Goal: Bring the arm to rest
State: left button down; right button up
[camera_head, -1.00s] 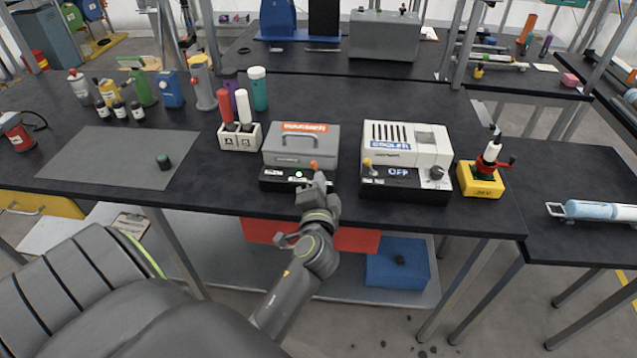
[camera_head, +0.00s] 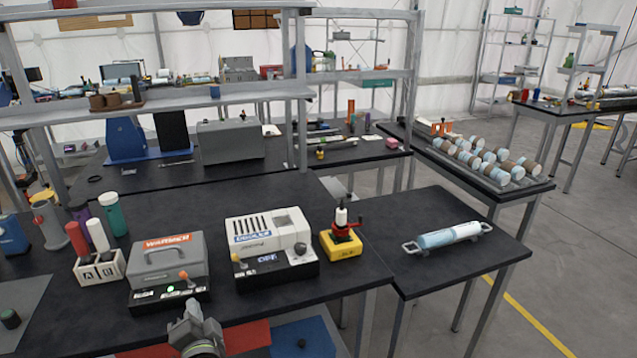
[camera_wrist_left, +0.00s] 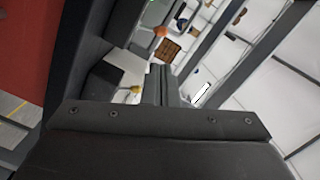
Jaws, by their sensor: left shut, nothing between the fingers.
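My left gripper (camera_head: 188,312) shows at the bottom of the head view, just in front of the grey warmer box and close to its base's front edge. Its fingers are shut together with nothing between them, as the left wrist view also shows (camera_wrist_left: 161,85). The warmer (camera_head: 167,264) has a handle on its lid, an orange-tipped lever (camera_head: 184,276) and a lit green light. The lever's orange knob also shows in the left wrist view (camera_wrist_left: 160,31). Whether the gripper touches the warmer's base, I cannot tell. My right gripper is in neither view.
The white cooler (camera_head: 268,238) stands right of the warmer, with the yellow stand (camera_head: 341,245) beyond it. An A/B rack with bottles (camera_head: 98,270) stands left. A side table (camera_head: 480,252) holds a blue-white cylinder on a carrier (camera_head: 446,235). Shelves and a back bench lie behind.

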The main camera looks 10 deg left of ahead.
pick_arm(q)
jog(key=s+a+f+n+g+h, duration=0.2)
jog(key=s+f+n+g, duration=0.4)
jog(key=s, duration=0.5)
jog(key=s+d+f+g+h, duration=0.2)
jog(key=s+d+f+h, duration=0.1)
jog(key=s, duration=0.5)
jog(key=s+d+f+g+h, duration=0.3)
jog(key=s+f, duration=0.1)
jog(key=s, duration=0.4)
notch_tip(320, 180, down, 22)
jog(key=a, duration=0.1)
jog(key=s+d+f+g+h, duration=0.1)
jog(key=s+f+g, duration=0.1)
jog(key=s+f, duration=1.2)
notch_tip(320, 180, down, 3)
jog(key=shift+s+f, duration=0.1)
jog(key=shift+s, duration=0.2)
jog(key=c, duration=2)
grip_release()
jog(key=shift+s+f, duration=0.1)
jog(key=shift+s, duration=0.25)
jog(key=shift+o, duration=1.3)
jog(key=shift+s, duration=0.1)
